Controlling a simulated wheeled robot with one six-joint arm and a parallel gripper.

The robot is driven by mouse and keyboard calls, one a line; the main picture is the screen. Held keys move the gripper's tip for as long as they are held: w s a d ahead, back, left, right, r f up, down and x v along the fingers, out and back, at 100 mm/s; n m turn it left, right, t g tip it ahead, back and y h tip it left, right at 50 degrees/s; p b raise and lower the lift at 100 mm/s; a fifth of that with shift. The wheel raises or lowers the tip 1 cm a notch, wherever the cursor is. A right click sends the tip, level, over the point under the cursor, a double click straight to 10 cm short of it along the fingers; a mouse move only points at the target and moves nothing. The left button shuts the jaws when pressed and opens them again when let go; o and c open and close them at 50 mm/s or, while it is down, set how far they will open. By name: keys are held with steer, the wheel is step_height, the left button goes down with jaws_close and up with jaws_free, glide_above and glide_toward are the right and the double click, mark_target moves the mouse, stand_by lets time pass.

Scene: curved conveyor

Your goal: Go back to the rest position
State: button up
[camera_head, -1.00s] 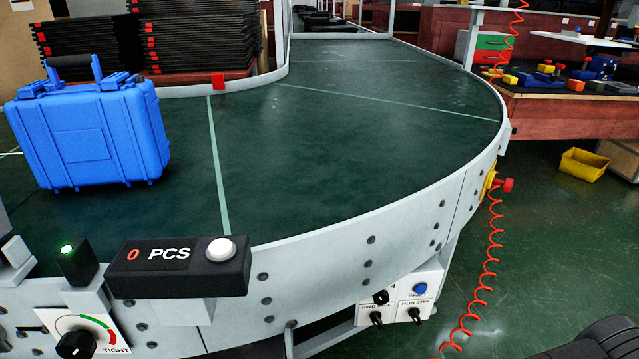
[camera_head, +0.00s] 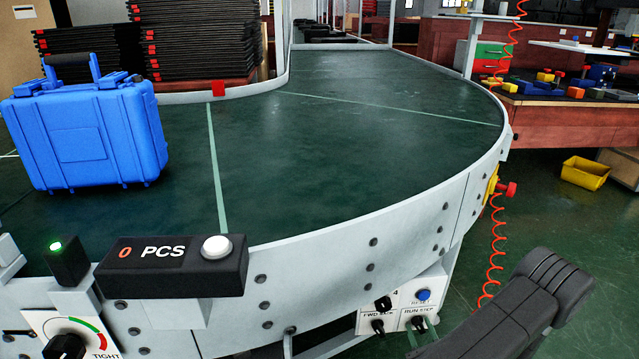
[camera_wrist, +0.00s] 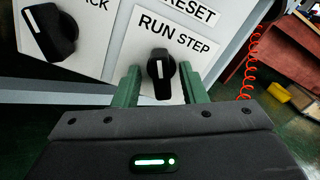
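My gripper (camera_wrist: 161,88) shows in the wrist view with two green fingers spread apart. The black RUN STEP knob (camera_wrist: 161,73) shows between the fingers, with gaps on both sides; its white mark is near upright. I cannot tell how far the fingertips are from the panel. In the head view my dark arm comes in from the lower right, and the green fingers (camera_head: 424,332) are near the RUN STEP knob (camera_head: 416,322) on the white control panel (camera_head: 395,316).
A blue case (camera_head: 85,135) stands on the curved green conveyor (camera_head: 330,150). The counter box (camera_head: 170,266) reads 0 PCS. A red coiled cable (camera_head: 493,255) hangs right of the panel. A yellow bin (camera_head: 585,173) lies on the floor.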

steer(key=m+p, duration=0.1)
steer(key=m, duration=0.1)
steer(key=m+p, duration=0.1)
steer(key=m, duration=0.1)
steer(key=m+p, duration=0.2)
steer(key=shift+s+d+r, duration=0.1)
steer(key=shift+s+r, duration=0.05)
steer(key=shift+r, duration=0.1)
steer(key=shift+f+m+p, duration=0.15)
steer(key=shift+m+p, duration=0.9)
steer(key=shift+m, duration=0.75)
